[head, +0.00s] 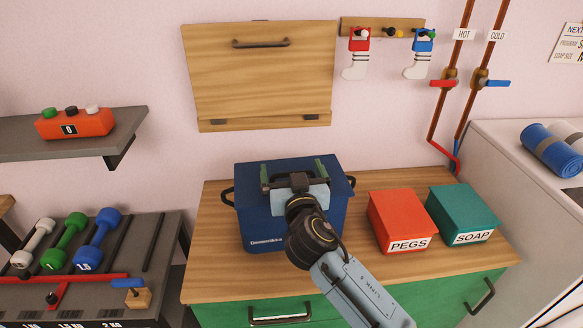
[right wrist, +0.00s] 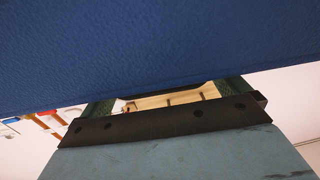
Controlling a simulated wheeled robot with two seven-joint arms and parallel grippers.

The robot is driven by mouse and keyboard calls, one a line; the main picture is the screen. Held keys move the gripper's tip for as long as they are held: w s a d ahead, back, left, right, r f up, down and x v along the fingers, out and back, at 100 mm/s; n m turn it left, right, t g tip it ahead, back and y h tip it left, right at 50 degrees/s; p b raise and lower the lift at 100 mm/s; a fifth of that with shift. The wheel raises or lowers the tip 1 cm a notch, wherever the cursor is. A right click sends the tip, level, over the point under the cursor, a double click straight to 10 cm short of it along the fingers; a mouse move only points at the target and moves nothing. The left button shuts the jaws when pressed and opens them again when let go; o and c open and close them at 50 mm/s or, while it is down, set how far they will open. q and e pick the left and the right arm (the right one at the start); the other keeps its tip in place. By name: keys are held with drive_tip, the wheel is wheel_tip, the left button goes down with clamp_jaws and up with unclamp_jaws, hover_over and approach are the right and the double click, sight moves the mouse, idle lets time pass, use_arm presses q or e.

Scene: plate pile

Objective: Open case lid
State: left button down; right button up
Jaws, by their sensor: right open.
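The blue case (head: 258,222) stands on the wooden counter, with a dark handle on each side and white lettering low on its front. Its top looks blue and closed, but my arm covers much of the middle and right of its front. In the right wrist view the case's blue surface (right wrist: 150,45) fills the upper part, very close to the open fingers (right wrist: 168,108). I cannot tell whether they touch it. My left gripper is not in view.
A red PEGS box (head: 398,212) and a teal SOAP box (head: 462,207) stand right of the case on the counter (head: 212,270). A wooden wall panel (head: 258,80) hangs behind and above. Dumbbells (head: 65,242) lie on a rack at left. The counter left of the case is clear.

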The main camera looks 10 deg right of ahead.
sight(289, 170)
drive_tip(key=shift+w, duration=0.45)
drive_tip(key=c, duration=1.1)
drive_tip(key=w+r+g+p, duration=0.1)
drive_tip(key=p, duration=0.4)
drive_tip(key=r+g+p, duration=0.1)
drive_tip(key=g+p, duration=0.1)
drive_tip(key=p, duration=0.3)
drive_tip(key=w+r+g+p, duration=0.1)
drive_tip(key=r+g+p, duration=0.1)
drive_tip(key=p, duration=0.3)
drive_tip(key=shift+w+a+r, duration=0.1)
drive_tip(key=shift+w+a, duration=0.05)
drive_tip(key=shift+w, duration=0.2)
drive_tip(key=shift+w+g+p, duration=0.25)
drive_tip(key=shift+g+p, duration=0.15)
drive_tip(key=shift+p, duration=0.3)
drive_tip(key=shift+w+r+g+p, duration=0.2)
drive_tip(key=shift+w+g+p, duration=0.15)
drive_tip(key=shift+g, duration=0.25)
drive_tip(key=shift+w, duration=0.1)
drive_tip(key=o, duration=1.1)
